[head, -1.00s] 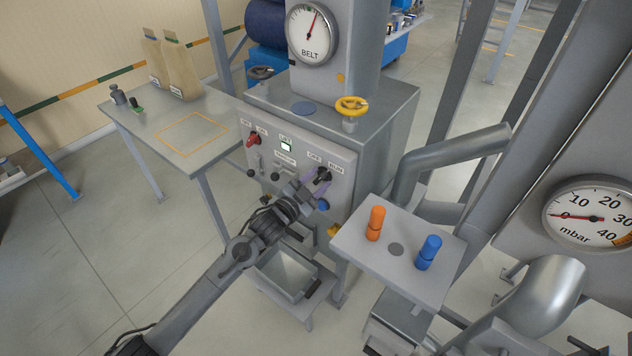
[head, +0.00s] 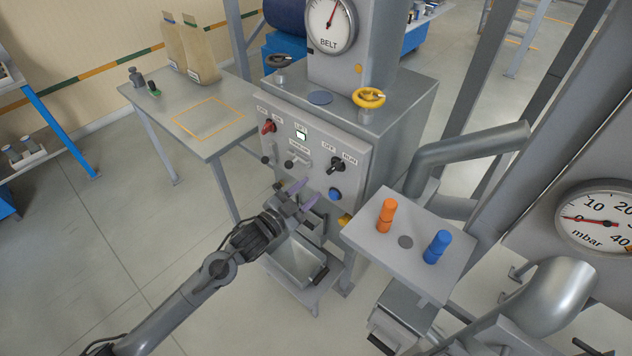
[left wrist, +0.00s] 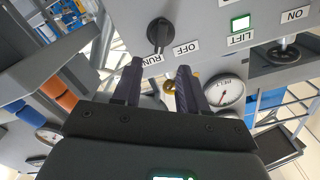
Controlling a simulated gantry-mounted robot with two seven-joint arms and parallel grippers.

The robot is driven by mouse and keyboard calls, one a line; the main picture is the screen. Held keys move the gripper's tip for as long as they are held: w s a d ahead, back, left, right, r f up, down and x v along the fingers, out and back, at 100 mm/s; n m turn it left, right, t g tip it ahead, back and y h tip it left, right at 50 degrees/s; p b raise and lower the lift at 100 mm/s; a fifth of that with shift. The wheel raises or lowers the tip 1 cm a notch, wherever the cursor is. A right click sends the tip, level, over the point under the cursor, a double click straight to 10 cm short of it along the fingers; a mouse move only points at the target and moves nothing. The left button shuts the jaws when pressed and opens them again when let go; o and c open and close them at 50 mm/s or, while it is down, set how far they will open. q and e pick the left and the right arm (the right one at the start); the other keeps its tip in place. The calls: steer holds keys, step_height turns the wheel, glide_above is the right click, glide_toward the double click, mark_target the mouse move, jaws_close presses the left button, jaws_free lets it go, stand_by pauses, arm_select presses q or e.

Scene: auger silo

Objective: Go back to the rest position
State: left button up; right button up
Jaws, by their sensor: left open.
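My left gripper (head: 296,194) is open and empty in front of the grey control panel (head: 352,171), a little below its switches. In the left wrist view its two dark fingers (left wrist: 157,88) stand apart with nothing between them. The black OFF/RUN knob (head: 337,164) is clear of the fingers; it also shows in the left wrist view (left wrist: 159,33), with its pointer toward the RUN side. The red switch (head: 268,126) and the lit LIFT indicator (head: 301,135) are to its left, and a blue button (head: 334,194) is below it. My right gripper is not in view.
A metal tray (head: 283,262) sits under the panel. A small shelf (head: 376,226) with an orange peg (head: 386,214) and a blue peg (head: 438,246) juts out at right. A table (head: 160,110) with paper bags stands at left. The floor at lower left is clear.

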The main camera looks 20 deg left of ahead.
arm_select(q)
steer(key=shift+s+a, duration=0.2)
steer(key=shift+s, duration=0.4)
steer(key=s+d+f+n+g+y, duration=0.1)
steer(key=s+d+f+n+g, duration=0.3)
steer(key=s+f, duration=0.85)
steer(key=s+a+n+g+y, duration=0.3)
steer(key=s+g, duration=0.6)
steer(key=s, duration=1.1)
step_height(320, 180, up, 33)
steer(key=d+y+p, duration=0.1)
steer(key=p, duration=3.2)
steer(key=shift+s+n+g+p, duration=0.3)
steer(key=shift+s+p, duration=0.1)
steer(key=shift+s, duration=0.05)
